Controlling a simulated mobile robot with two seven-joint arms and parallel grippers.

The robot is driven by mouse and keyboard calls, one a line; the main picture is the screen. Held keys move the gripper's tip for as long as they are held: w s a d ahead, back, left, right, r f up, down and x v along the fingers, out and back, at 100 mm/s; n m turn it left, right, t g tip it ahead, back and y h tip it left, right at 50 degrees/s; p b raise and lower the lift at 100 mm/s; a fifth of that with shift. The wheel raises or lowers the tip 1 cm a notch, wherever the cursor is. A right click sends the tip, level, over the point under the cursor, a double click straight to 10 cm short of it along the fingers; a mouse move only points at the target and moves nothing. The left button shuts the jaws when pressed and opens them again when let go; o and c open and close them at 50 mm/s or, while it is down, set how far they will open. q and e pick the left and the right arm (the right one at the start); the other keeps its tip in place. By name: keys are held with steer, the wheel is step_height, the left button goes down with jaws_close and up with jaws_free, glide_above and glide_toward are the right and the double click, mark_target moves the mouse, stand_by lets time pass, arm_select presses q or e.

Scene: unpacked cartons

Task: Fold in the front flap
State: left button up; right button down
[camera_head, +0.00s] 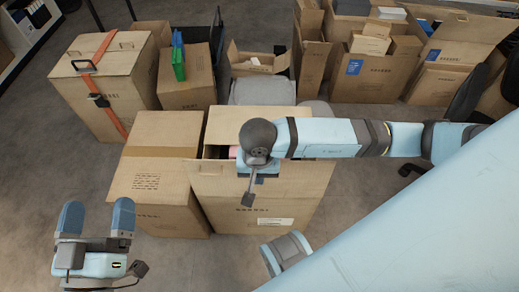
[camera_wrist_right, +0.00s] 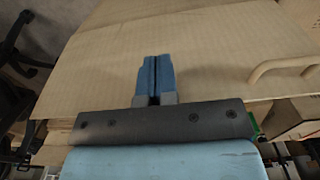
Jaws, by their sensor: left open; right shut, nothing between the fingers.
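The front carton (camera_head: 235,215) stands upright on the floor in the middle of the head view. Its back top panel (camera_head: 230,122) lies about level, with a narrow dark gap in front of it where something reddish shows. The front flap (camera_head: 207,182) lies along the near edge; my right arm covers much of it and its exact tilt is unclear. My right gripper is shut and empty above the carton; its blue fingers (camera_wrist_right: 155,75) lie over a broad cardboard surface (camera_wrist_right: 210,45) in the wrist view, contact unclear. My left gripper (camera_head: 97,215) is open and empty at lower left.
A closed, taped carton (camera_head: 155,180) stands against the front carton's left side. A strapped carton (camera_head: 105,85) is at the upper left. Several open cartons line the back, and a grey chair (camera_head: 262,91) stands behind. Floor is clear around my left gripper.

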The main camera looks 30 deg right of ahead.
steer(key=w+d+f+b, duration=0.4)
steer(key=w+f+b, duration=0.2)
steer(key=w+f, duration=0.1)
steer(key=w+d+f+b, duration=0.4)
steer(key=w+f+b, duration=0.2)
steer(key=f, duration=0.1)
arm_select(q)
step_height(320, 180, down, 8)
steer(key=g+p, duration=0.3)
steer(key=p, duration=0.4)
steer(key=shift+d+f+m, duration=0.2)
steer(key=shift+d+m, duration=0.15)
steer(key=shift+m, duration=0.05)
arm_select(e)
step_height(320, 180, up, 11)
arm_select(q)
steer(key=shift+w+r, duration=0.1)
steer(key=shift+r, duration=0.1)
arm_select(e)
steer(key=shift+w+f, duration=0.1)
